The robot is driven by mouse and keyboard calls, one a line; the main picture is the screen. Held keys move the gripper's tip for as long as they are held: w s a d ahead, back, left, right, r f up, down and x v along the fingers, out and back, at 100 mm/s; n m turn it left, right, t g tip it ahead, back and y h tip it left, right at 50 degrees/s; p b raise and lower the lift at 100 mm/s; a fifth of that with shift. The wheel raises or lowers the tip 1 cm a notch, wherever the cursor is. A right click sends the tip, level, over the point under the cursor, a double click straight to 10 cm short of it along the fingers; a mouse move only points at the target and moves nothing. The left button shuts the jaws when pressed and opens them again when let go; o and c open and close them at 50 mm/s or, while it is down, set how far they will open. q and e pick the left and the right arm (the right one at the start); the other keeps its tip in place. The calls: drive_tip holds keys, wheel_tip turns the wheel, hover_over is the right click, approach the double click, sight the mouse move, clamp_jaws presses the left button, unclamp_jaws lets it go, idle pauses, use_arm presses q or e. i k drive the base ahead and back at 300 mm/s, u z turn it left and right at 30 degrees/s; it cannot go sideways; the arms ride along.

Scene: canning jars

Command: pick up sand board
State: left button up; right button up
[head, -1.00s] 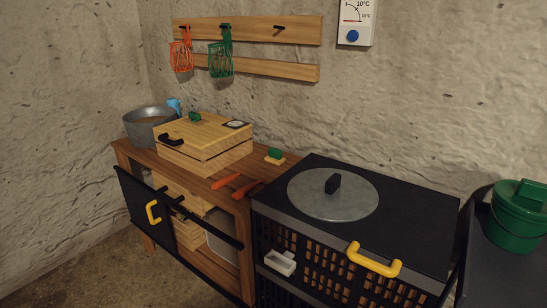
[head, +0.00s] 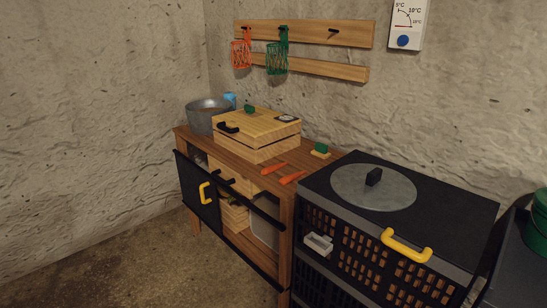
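No thing here is plainly marked as the sand board, so I cannot tell which it is. A pale wooden box (head: 262,153) with a flat slatted lid (head: 258,125) stands on the wooden workbench (head: 318,162). The lid has a green knob (head: 250,109), a black handle at its left front and a small dark-framed label. A grey metal tub (head: 201,120) with brownish contents stands behind the box to the left. Neither of my grippers is in the head view.
Two orange-handled tools (head: 275,169) and a small green-topped block (head: 321,150) lie right of the box. A black slatted cabinet (head: 450,215) with a round grey lid stands at right. Under the bench is a black front with a yellow handle (head: 205,193). Bare floor lies at lower left.

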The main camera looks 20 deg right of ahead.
sight(320, 149)
drive_tip(key=u, duration=1.5)
drive_tip(key=i, duration=0.25)
drive_tip(key=z, duration=0.85)
drive_tip(key=i, duration=1.05)
drive_tip(key=z, duration=0.85)
